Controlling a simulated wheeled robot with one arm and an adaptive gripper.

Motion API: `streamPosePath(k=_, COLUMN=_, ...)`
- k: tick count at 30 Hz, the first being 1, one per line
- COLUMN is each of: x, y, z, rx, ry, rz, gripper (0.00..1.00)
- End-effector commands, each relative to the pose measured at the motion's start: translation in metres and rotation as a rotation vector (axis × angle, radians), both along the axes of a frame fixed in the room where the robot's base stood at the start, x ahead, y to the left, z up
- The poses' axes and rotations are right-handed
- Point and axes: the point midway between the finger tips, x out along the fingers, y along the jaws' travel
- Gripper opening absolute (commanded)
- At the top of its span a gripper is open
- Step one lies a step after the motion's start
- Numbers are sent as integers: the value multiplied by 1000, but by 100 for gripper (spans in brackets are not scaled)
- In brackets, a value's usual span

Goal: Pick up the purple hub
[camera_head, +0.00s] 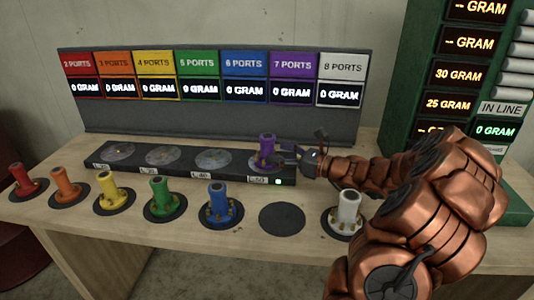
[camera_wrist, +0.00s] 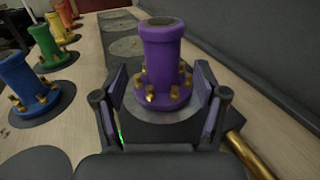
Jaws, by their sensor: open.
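The purple hub (camera_head: 266,151) stands upright on the rightmost round plate of the long black scale bar (camera_head: 215,183), beside the label "L.50". My gripper (camera_head: 288,153) comes in from the right at the hub's height. In the wrist view the purple hub (camera_wrist: 162,62) has a ring of brass fittings around its base and rests on a grey disc (camera_wrist: 165,122). My gripper (camera_wrist: 162,110) is open, with one finger on each side of the hub's lower part. A small gap shows beside the left finger; contact on the right cannot be told.
Red (camera_head: 22,181), orange (camera_head: 66,186), yellow (camera_head: 110,190), green (camera_head: 162,198), blue (camera_head: 219,204) and white (camera_head: 348,211) hubs stand on black discs along the table's front. An empty black disc (camera_head: 282,219) lies between blue and white. A display panel (camera_head: 220,110) rises behind.

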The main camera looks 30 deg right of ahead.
Motion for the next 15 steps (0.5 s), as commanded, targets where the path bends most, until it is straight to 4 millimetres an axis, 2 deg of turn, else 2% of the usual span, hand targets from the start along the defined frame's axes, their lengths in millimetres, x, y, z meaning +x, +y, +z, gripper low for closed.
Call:
streamPosePath(k=9, x=37, y=16, z=4, rx=0, ry=0, rz=4, gripper=72)
streamPosePath(k=15, x=43, y=18, z=4, rx=0, ry=0, rz=2, gripper=72)
